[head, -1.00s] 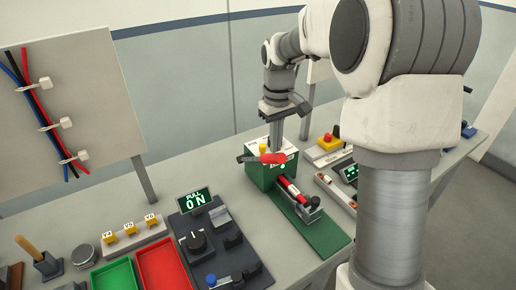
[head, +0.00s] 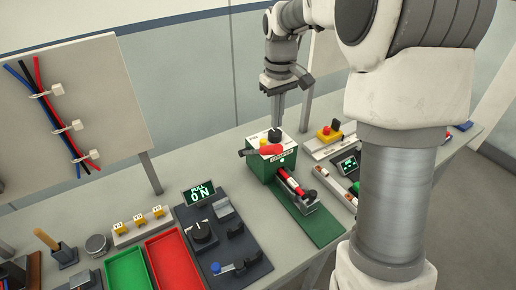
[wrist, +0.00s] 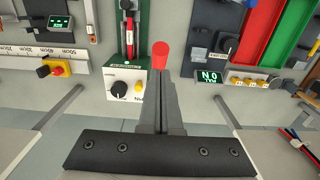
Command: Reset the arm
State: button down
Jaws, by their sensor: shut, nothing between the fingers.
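My gripper (head: 276,125) is shut and empty, pointing down above the back of a green box (head: 262,167). The box has a white top with a black knob (head: 274,135) and a yellow button (head: 264,143). In the wrist view, my closed fingers (wrist: 160,88) appear beside the white top with the knob (wrist: 119,89), and the red grip (wrist: 160,55) shows just beyond the tips. Any contact is hard to judge, but the fingertips look clear of the box.
A green base (head: 322,228) with a red cylinder extends in front of the box. To the left are a dark panel (head: 240,248) with a lit display, red (head: 172,262) and green (head: 125,268) trays, and a cable board (head: 110,110). A red-and-yellow button box (head: 327,135) stands right.

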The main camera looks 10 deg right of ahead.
jog(key=s+r+m+t+b, duration=0.1)
jog(key=s+m+t+b, duration=0.1)
jog(key=s, duration=1)
jog(key=s+r+m+t+b, duration=0.1)
jog(key=s+r+m+t, duration=0.1)
jog(key=s, duration=1.1)
jog(key=shift+s+m+t+b, duration=0.2)
jog(key=shift+m+t+b, duration=0.15)
jog(key=shift+t, duration=0.45)
